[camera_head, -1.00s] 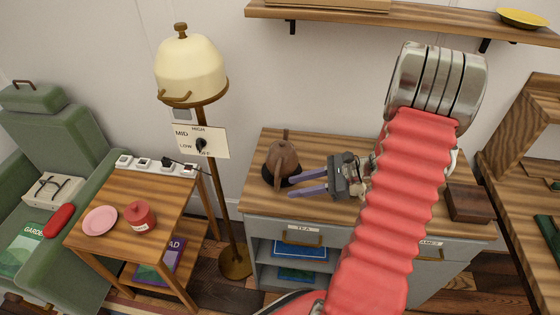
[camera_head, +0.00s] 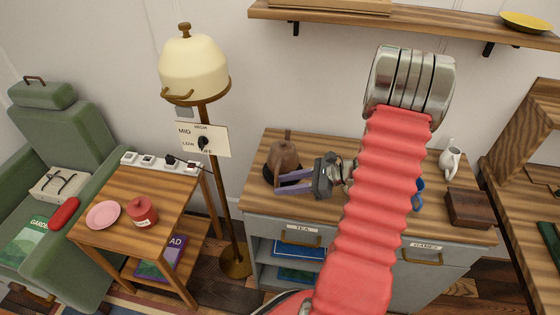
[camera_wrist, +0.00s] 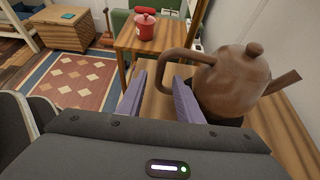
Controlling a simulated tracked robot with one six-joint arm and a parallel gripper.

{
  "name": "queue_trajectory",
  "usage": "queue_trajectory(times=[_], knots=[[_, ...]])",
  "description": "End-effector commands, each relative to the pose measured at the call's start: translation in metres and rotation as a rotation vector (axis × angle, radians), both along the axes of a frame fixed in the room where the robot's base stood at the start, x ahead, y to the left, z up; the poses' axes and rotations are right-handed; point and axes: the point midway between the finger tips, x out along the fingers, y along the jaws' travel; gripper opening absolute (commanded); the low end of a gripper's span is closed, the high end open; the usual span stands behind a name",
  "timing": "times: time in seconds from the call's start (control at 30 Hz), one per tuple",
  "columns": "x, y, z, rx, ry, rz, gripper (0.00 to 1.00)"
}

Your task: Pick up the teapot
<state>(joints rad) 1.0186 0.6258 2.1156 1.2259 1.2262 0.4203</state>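The brown teapot (camera_head: 284,152) stands upright on a dark round base at the left of the wooden cabinet top (camera_head: 350,215). My gripper (camera_head: 279,181) is open, with its two purple fingers level and pointing left at the teapot's near side. In the wrist view the teapot (camera_wrist: 232,82) fills the right side, its spout pointing right. Its looped handle (camera_wrist: 163,68) lies at the gap between my fingertips (camera_wrist: 160,82). The fingers are apart, and I cannot tell whether either touches the handle. The right finger partly covers the handle's lower end.
A standing lamp (camera_head: 206,120) rises left of the cabinet. Right of my arm are a white jug (camera_head: 451,160), a blue object (camera_head: 418,194) and a dark box (camera_head: 470,208). A shelf (camera_head: 400,17) hangs above.

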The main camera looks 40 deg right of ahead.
Motion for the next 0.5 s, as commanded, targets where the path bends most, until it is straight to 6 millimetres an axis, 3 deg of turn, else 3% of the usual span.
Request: queue_trajectory(times=[0.5], knots=[[0.015, 0.013, -0.01, 0.0, -0.002, -0.003, 0.33]])
